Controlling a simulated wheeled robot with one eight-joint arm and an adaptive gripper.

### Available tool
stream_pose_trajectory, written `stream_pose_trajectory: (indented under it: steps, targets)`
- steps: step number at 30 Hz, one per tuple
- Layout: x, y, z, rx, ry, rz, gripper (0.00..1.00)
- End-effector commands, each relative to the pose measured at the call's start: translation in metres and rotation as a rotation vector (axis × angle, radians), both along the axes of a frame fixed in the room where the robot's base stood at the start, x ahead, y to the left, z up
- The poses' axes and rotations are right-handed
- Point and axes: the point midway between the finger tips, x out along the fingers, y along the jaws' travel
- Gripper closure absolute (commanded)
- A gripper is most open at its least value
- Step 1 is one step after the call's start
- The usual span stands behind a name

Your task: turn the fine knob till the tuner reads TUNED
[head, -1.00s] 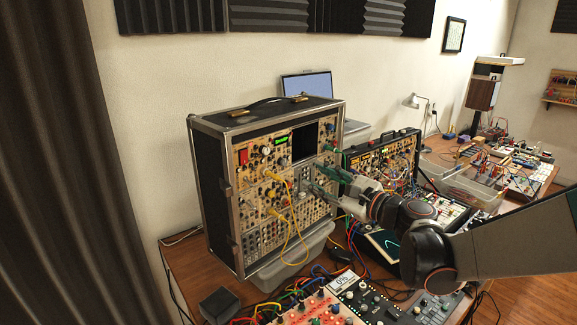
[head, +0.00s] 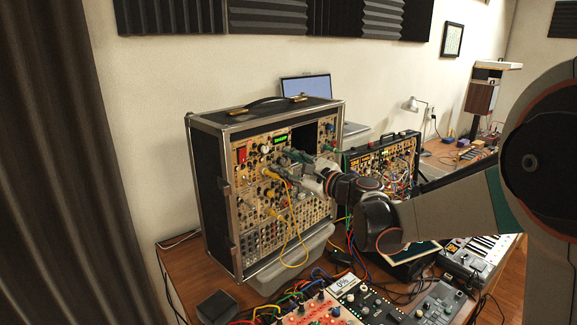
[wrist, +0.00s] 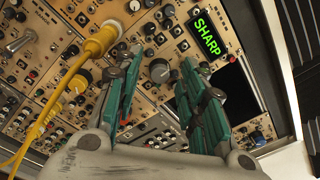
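The tuner display (wrist: 208,38) reads SHARP in green letters in the wrist view. It also shows as a small green readout in the head view (head: 281,139). A pale-capped knob with a dark skirt (wrist: 159,71) lies between my gripper's fingertips in the wrist view. No label is readable, so I cannot tell for sure that it is the fine knob. My gripper (wrist: 163,62) has its two teal fingers apart, one on each side of this knob; contact is not clear. In the head view my gripper (head: 294,163) is at the upper part of the rack panel.
A yellow cable plug (wrist: 98,42) stands out of the panel left of my fingers, its cable hanging down. A black screen (wrist: 232,88) lies right of the fingers. A second synth case (head: 372,166) stands to the right.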

Motion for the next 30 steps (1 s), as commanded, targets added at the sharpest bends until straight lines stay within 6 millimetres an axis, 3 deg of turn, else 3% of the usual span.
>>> stream_pose_trajectory:
  steps: [2,6,7,20,30]
  targets:
    - [-0.0001,-0.0001,0.0,0.0,0.0,0.0,0.65]
    - [-0.0002,-0.0001,0.0,0.0,0.0,0.0,0.96]
    - [-0.0002,-0.0001,0.0,0.0,0.0,0.0,1.0]
    - [-0.0002,-0.0001,0.0001,-0.034,-0.03,0.001,1.0]
    - [0.0001,0.0002,0.0,-0.207,-0.186,0.001,1.0]
